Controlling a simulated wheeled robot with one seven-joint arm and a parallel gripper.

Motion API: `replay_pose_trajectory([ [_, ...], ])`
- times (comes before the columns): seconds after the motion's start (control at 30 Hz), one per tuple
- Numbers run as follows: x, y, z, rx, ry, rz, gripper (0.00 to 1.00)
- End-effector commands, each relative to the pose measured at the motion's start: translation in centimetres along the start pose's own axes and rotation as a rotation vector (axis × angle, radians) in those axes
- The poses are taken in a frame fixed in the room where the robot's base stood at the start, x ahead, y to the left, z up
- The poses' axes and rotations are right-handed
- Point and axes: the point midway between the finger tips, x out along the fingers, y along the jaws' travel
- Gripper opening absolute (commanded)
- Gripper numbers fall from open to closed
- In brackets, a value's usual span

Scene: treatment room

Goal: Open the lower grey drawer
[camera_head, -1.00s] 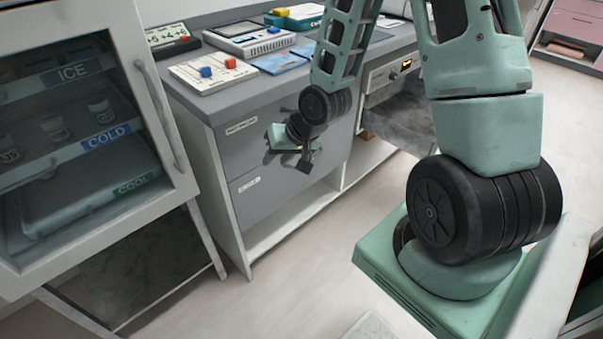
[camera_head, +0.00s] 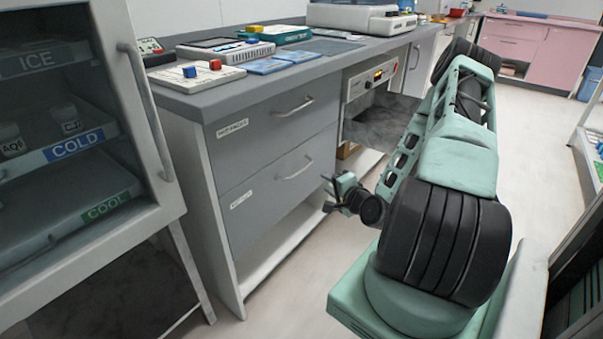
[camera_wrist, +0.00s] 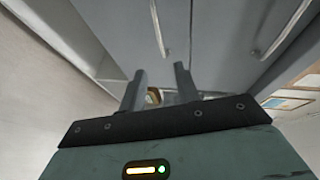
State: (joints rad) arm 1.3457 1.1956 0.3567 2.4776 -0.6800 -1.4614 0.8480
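The lower grey drawer (camera_head: 262,205) is shut, below the shut upper grey drawer (camera_head: 255,132). Its bar handle (camera_head: 296,169) is near the right of its front. In the wrist view the lower drawer's handle (camera_wrist: 158,28) is ahead of the fingers, and the upper drawer's handle (camera_wrist: 283,30) is to the right. My gripper (camera_head: 328,194) is to the right of and a little below the lower handle, apart from it. In the wrist view my gripper (camera_wrist: 160,80) has its two fingers spread with nothing held between them.
A glass-fronted cabinet (camera_head: 150,110) stands at the left. The counter (camera_head: 215,100) above the drawers carries a white board (camera_head: 200,79) with blocks. An appliance with an orange display (camera_head: 377,76) is right of the drawers. The floor in front is clear.

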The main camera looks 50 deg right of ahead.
Motion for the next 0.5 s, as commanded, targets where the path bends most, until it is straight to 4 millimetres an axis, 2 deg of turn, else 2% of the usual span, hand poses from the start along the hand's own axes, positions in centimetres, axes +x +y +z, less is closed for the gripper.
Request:
replay_pose_trajectory([
  [0.5, 10.8, 0.1, 0.1, -0.003, -0.001, -0.002, 0.32],
])
